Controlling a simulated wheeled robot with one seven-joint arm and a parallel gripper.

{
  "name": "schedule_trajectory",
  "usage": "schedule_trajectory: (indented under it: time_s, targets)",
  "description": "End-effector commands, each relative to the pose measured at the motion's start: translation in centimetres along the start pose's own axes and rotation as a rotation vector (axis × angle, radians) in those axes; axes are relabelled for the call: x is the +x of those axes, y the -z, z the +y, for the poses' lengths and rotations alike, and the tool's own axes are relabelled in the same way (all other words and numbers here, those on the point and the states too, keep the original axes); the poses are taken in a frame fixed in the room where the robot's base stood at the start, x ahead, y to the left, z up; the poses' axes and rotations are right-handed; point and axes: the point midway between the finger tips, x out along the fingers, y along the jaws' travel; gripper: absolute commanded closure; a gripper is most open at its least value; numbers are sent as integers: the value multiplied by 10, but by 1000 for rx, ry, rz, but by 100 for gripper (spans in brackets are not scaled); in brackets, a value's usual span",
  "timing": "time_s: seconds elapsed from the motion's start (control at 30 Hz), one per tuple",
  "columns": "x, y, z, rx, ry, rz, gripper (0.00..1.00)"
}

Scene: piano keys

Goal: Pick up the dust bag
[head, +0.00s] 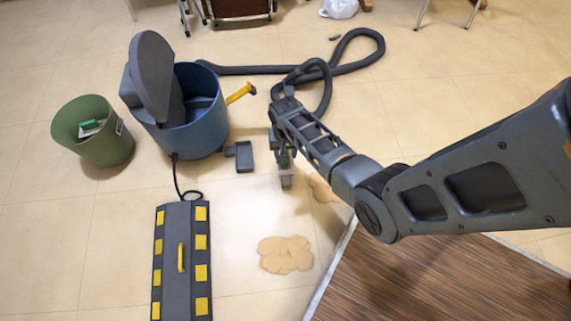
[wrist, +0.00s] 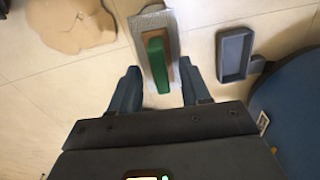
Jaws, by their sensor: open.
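The dust bag, a grey pouch with a brown collar and a green strip on top, shows in the wrist view (wrist: 144,24) between and just beyond the fingers of my gripper (wrist: 158,70). The fingers are open, one on each side of it, with a gap on both sides. In the head view the bag's lower grey part (head: 286,180) shows under my gripper (head: 281,148), over the pale floor; the rest is mostly hidden by my gripper. I cannot tell the height between the fingertips and the bag.
A blue vacuum canister (head: 205,122) stands open at left, beside a green bin (head: 105,148). A small grey tray (head: 244,158) lies close to the bag. Tan patches (head: 286,255) are on the floor. A black-yellow ramp (head: 170,268) and wooden panel (head: 430,285) are in front.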

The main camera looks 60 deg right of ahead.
Motion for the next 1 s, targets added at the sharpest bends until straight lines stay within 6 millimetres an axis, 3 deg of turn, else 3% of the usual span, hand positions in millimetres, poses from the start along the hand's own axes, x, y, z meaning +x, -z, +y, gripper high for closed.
schedule_trajectory:
  time_s: [0.03,0.1,0.37,0.83,1.0]
  targets:
    - [13,0,0,0,0,0,53]
    - [18,0,0,0,1,0,53]
    - [19,0,0,0,0,1,53]
    - [19,0,0,0,0,1,98]
    - [19,0,0,0,0,1,100]
